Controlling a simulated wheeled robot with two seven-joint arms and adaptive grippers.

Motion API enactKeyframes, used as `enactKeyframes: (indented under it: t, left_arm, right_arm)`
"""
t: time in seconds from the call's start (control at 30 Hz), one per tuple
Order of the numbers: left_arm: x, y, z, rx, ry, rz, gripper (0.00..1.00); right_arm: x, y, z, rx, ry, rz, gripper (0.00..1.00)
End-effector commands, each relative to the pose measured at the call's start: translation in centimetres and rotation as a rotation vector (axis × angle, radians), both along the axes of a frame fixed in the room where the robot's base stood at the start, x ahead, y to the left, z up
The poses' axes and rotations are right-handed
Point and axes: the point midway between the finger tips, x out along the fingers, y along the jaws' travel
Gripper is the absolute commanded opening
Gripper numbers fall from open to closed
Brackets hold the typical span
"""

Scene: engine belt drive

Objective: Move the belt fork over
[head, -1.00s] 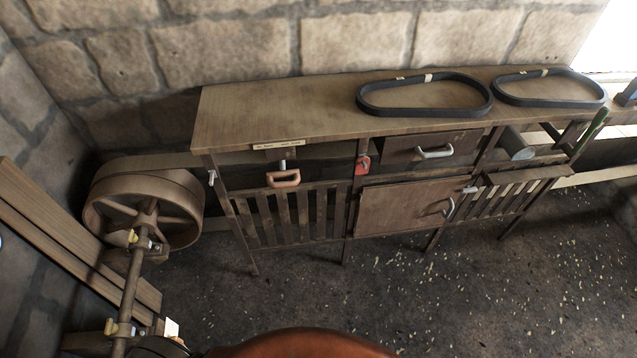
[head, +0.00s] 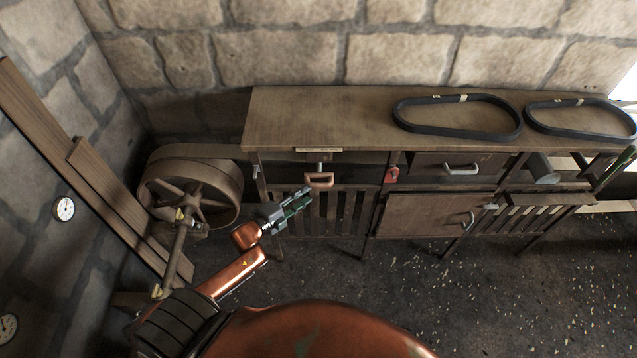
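A tan, D-shaped handle (head: 320,180), which looks like the grip of the belt fork, hangs from a short metal stem at the front left of the wooden bench (head: 330,115). A pale label strip (head: 318,150) with print too small to read is above it. My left gripper (head: 303,198) is just below and left of the handle in the picture and looks apart from it. Its fingers are small and dark, so I cannot tell whether they are open or shut. My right gripper is out of view.
A spoked pulley wheel (head: 190,192) with a flat belt stands left of the bench on a shaft (head: 176,254). Two black belts (head: 458,134) (head: 582,134) lie on the bench top. A red part (head: 392,174) is right of the handle. The floor (head: 420,290) in front is clear apart from scattered flecks.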

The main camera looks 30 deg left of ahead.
Motion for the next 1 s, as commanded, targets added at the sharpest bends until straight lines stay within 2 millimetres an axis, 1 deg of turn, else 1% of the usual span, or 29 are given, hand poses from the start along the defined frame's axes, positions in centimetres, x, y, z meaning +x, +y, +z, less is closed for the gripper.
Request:
enactKeyframes:
  t: [0.03,0.1,0.4,0.5,0.7,0.9,0.93,1.0]
  left_arm:
    - [0.3,-0.3,0.5,0.004,-0.008,-0.006,0.34]
    - [1.1,-0.5,0.5,0.005,-0.013,-0.008,0.34]
    - [5.5,-1.5,-0.2,0.005,-0.010,-0.006,0.34]
    - [6.6,-1.8,-0.4,0.003,-0.009,-0.005,0.34]
    - [7.5,-2.0,-0.7,0.005,-0.008,-0.005,0.34]
    - [7.5,-2.0,-0.7,0.004,-0.008,-0.005,0.34]
    - [7.5,-2.0,-0.7,0.004,-0.008,-0.005,0.33]
    - [7.5,-2.0,-0.7,0.004,-0.008,-0.005,0.28]
  right_arm:
    - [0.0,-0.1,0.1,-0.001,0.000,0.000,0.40]
    - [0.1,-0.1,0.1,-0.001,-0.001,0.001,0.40]
    - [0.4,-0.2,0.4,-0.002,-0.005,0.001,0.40]
    - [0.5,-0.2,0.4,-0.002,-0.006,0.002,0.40]
    - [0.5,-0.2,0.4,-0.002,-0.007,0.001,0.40]
    - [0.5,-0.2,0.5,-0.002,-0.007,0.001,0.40]
    - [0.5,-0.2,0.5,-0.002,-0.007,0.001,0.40]
    - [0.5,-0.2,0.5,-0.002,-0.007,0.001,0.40]
